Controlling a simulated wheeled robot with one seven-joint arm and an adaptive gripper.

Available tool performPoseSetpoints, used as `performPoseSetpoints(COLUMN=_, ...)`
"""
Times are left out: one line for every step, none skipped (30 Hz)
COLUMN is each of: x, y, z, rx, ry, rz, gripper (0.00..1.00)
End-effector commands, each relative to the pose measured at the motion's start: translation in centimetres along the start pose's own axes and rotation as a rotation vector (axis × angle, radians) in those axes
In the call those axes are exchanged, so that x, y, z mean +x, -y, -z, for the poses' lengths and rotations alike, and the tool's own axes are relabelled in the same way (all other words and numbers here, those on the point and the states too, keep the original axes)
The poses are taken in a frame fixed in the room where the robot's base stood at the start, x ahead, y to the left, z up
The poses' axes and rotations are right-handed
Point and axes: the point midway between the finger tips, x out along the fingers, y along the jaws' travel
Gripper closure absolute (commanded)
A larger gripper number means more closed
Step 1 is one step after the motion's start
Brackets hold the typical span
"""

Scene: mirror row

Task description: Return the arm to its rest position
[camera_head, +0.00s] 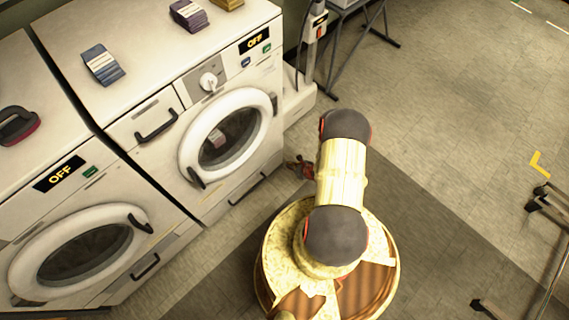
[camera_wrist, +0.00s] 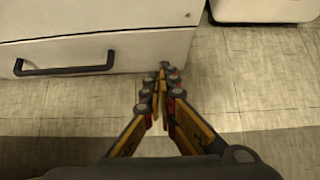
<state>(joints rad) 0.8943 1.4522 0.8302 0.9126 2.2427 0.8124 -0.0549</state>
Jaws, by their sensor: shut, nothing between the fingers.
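My gripper (camera_wrist: 162,72) shows in the wrist view with its two yellow and dark fingers brought together at the tips. It is shut and empty, pointing at the floor in front of a white washer's lower panel. In the head view my arm stretches from the round base away toward the washers. Only a small part of my gripper (camera_head: 300,168) shows there, beside the right washer's lower right corner; the arm hides the rest.
Two white washers, the right one (camera_head: 152,113) and the left one (camera_head: 32,190), stand at the left with doors closed. A blue-and-white packet (camera_head: 103,65) and a dark red-edged object (camera_head: 17,126) lie on top. Metal rack legs (camera_head: 545,215) stand at right. Floor (camera_head: 450,110) between is clear.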

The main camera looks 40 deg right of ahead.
Motion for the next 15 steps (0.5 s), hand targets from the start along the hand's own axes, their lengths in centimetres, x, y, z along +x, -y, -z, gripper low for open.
performPoseSetpoints(x=-1.1, y=0.1, z=-0.2, rx=0.001, ry=0.001, rz=0.001, gripper=1.0)
performPoseSetpoints(x=-1.5, y=0.1, z=-0.2, rx=0.001, ry=0.001, rz=0.001, gripper=1.0)
performPoseSetpoints(x=-1.9, y=0.1, z=-0.2, rx=0.0, ry=0.001, rz=0.001, gripper=1.0)
performPoseSetpoints(x=-2.2, y=0.1, z=-0.2, rx=0.0, ry=0.001, rz=0.001, gripper=1.0)
performPoseSetpoints(x=-2.5, y=0.1, z=-0.2, rx=0.0, ry=0.001, rz=0.001, gripper=1.0)
performPoseSetpoints(x=-2.7, y=0.1, z=-0.1, rx=0.0, ry=0.001, rz=0.001, gripper=1.0)
performPoseSetpoints(x=-2.9, y=0.0, z=-0.1, rx=0.0, ry=0.001, rz=0.001, gripper=1.0)
performPoseSetpoints(x=-3.0, y=0.0, z=-0.1, rx=0.0, ry=0.001, rz=0.001, gripper=1.0)
performPoseSetpoints(x=-3.1, y=0.0, z=0.0, rx=0.0, ry=0.001, rz=0.0, gripper=1.0)
performPoseSetpoints(x=-3.2, y=0.0, z=0.0, rx=0.0, ry=0.001, rz=0.0, gripper=1.0)
performPoseSetpoints(x=-3.2, y=0.0, z=0.0, rx=0.0, ry=0.001, rz=0.0, gripper=1.0)
performPoseSetpoints(x=-3.2, y=0.0, z=0.0, rx=-0.001, ry=0.001, rz=0.0, gripper=1.0)
performPoseSetpoints(x=-3.2, y=0.0, z=0.0, rx=-0.001, ry=0.001, rz=0.0, gripper=1.0)
performPoseSetpoints(x=-3.2, y=0.0, z=0.1, rx=-0.001, ry=0.001, rz=0.0, gripper=1.0)
performPoseSetpoints(x=-3.2, y=0.0, z=0.1, rx=-0.001, ry=0.001, rz=0.0, gripper=1.0)
